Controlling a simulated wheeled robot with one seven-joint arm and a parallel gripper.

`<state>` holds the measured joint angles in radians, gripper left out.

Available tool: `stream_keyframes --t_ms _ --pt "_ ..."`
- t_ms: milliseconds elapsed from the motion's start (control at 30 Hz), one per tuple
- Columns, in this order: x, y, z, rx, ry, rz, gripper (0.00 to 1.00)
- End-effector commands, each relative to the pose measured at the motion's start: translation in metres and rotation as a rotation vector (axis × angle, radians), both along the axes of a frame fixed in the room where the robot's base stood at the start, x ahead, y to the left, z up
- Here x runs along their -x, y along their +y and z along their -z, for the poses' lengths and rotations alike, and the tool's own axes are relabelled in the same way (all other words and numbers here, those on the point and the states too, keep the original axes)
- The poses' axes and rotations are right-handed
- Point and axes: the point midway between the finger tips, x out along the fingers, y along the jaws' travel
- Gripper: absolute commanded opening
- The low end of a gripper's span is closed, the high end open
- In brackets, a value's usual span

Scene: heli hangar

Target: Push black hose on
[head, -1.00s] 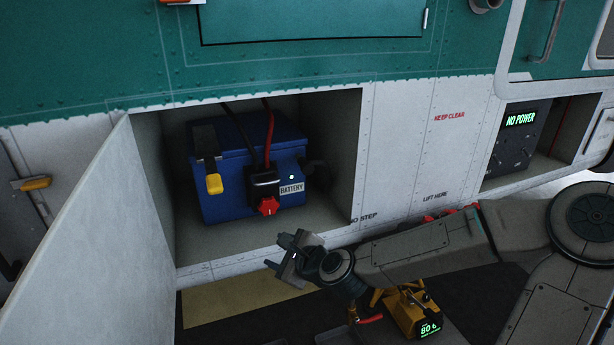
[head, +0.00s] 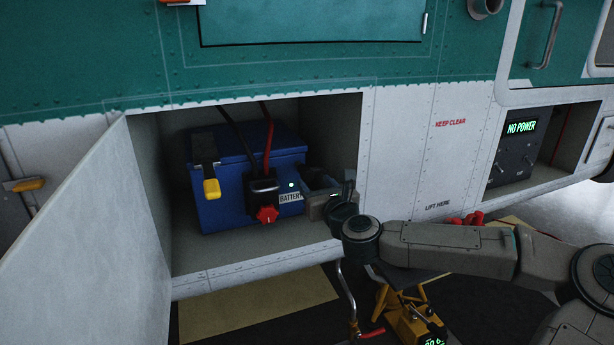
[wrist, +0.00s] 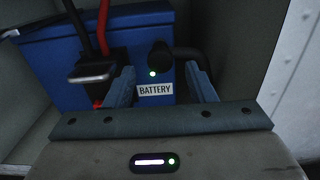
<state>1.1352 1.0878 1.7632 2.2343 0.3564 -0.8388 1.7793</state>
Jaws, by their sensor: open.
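The blue battery (head: 222,195) sits in an open bay in the aircraft's side; its BATTERY label shows in the wrist view (wrist: 155,90). The black hose (wrist: 190,55) comes in from the right at the battery's right front, ending in a thick black end (wrist: 160,55) beside a lit green light. I cannot tell how far it is seated. My gripper (head: 312,186) is inside the bay, in front of the battery's right side. In the wrist view its open jaws (wrist: 160,84) point at the battery, one finger each side of the label. The hose is mostly hidden in the head view.
A red knob (head: 267,214) on a black block and a yellow-tipped latch (head: 211,188) are on the battery front. Black and red cables rise from the block. The bay door (head: 95,230) hangs open at left. A panel (head: 521,127) reads NO POWER. A yellow jack (head: 412,325) stands below.

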Motion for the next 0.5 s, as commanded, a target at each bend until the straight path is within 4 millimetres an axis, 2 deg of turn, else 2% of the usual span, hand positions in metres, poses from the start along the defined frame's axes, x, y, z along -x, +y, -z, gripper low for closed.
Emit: stream_keyframes --t_ms 100,200,333,500 --pt "-0.023 0.007 0.000 0.000 -0.001 0.000 0.50" --pt "-0.038 0.012 0.000 0.001 0.000 -0.001 0.50" --pt "-0.051 0.015 0.000 0.000 0.000 0.000 0.50" --pt "-0.058 0.017 0.000 0.001 0.000 0.000 0.50"
